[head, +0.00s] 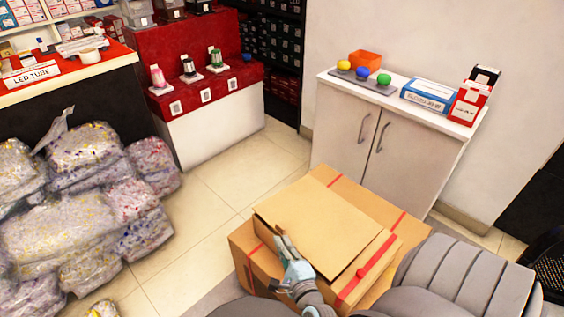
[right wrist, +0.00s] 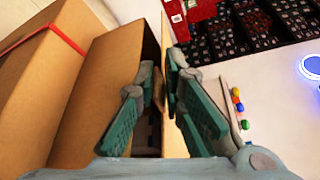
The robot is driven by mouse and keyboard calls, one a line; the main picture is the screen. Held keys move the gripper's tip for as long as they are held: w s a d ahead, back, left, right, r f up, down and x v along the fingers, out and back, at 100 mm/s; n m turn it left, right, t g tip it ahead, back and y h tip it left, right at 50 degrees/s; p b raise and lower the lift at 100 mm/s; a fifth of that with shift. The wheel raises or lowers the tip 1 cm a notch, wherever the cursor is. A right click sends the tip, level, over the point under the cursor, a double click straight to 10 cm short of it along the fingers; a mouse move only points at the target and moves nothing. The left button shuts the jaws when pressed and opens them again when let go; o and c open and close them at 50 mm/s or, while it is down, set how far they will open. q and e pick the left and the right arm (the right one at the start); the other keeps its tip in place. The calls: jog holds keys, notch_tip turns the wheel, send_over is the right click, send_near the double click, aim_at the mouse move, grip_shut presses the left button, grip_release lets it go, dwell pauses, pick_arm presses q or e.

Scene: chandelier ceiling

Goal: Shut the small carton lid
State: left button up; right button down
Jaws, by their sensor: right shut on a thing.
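The small brown carton (head: 350,287) with red tape stripes stands at the lower middle of the head view. My right gripper (head: 282,243) is at the lid's near left edge, shut on the lid. In the right wrist view the lid shows nearly edge-on (right wrist: 175,125) between the fingers (right wrist: 163,85), with the carton wall (right wrist: 90,100) to the left. The carton's inside is mostly hidden. My left gripper is in neither view.
A larger taped box surface (head: 375,205) shows behind the carton. Wrapped bags (head: 80,210) are piled at left. Tiled floor (head: 215,200) is clear between.

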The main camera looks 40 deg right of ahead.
jog(key=c, duration=1.8)
grip_release()
jog(key=v, duration=0.7)
jog(key=shift+s, duration=0.3)
